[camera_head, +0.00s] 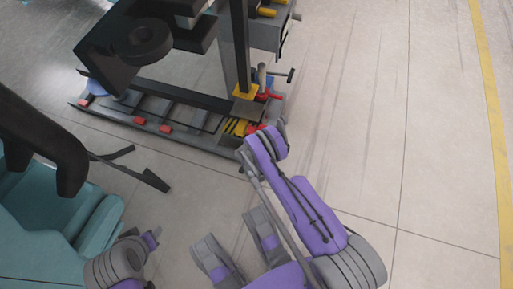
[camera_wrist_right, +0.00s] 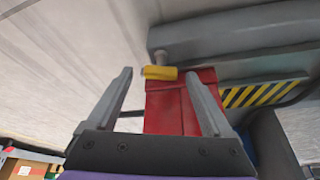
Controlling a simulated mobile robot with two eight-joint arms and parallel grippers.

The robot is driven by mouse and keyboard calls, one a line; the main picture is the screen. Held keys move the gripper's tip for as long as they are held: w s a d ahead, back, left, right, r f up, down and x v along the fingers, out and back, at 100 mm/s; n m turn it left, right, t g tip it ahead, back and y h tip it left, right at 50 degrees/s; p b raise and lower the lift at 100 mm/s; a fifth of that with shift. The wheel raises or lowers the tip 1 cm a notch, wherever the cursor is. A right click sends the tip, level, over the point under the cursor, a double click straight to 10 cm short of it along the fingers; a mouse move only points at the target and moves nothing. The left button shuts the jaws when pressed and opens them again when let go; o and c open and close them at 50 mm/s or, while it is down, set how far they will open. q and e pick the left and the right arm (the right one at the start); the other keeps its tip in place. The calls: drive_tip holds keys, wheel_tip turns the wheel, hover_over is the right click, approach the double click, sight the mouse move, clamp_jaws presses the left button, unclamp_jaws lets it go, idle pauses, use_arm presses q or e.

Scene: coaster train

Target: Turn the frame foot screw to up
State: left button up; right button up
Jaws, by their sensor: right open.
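In the right wrist view, my right gripper (camera_wrist_right: 157,76) is open, its two grey fingers apart. A red block (camera_wrist_right: 168,108) shows between and beyond them, partly behind the right finger. A small yellow piece (camera_wrist_right: 160,73) lies across the block's top edge, below a grey stud (camera_wrist_right: 160,57); this may be the frame foot screw, but I cannot tell for sure. I see no contact with the fingers. In the head view, my right arm reaches the near right end of the dark machine frame (camera_head: 175,137), and its wrist hides the fingertips and screw.
A yellow-black striped strip (camera_wrist_right: 262,94) is right of the red block, under a grey beam (camera_wrist_right: 245,35). In the head view, a dark post (camera_head: 236,45) rises above the frame end. A teal seat (camera_head: 50,225) stands at left. The floor at right is clear.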

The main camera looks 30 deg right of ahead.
clamp_jaws()
drive_tip(key=shift+n, duration=0.3)
drive_tip(key=n, duration=0.2)
drive_tip(key=n+t, duration=0.1)
drive_tip(key=shift+s+d+y, duration=0.15)
drive_tip(key=shift+s+y, duration=0.1)
drive_tip(key=shift+y, duration=0.15)
drive_tip(key=n, duration=0.2)
drive_tip(key=n+t+y, duration=0.1)
drive_tip(key=n, duration=0.2)
drive_tip(key=shift+s+d, duration=0.15)
drive_tip(key=shift+d, duration=0.05)
drive_tip(key=n+y, duration=0.1)
drive_tip(key=n, duration=0.1)
drive_tip(key=n+y, duration=0.1)
drive_tip(key=n, duration=0.1)
drive_tip(key=n+y, duration=0.1)
drive_tip(key=n, duration=0.1)
drive_tip(key=shift+d+n+t, duration=0.3)
drive_tip(key=shift+t, duration=0.1)
drive_tip(key=shift+n, duration=0.5)
drive_tip(key=shift+w+a, duration=0.1)
drive_tip(key=shift+w, duration=0.15)
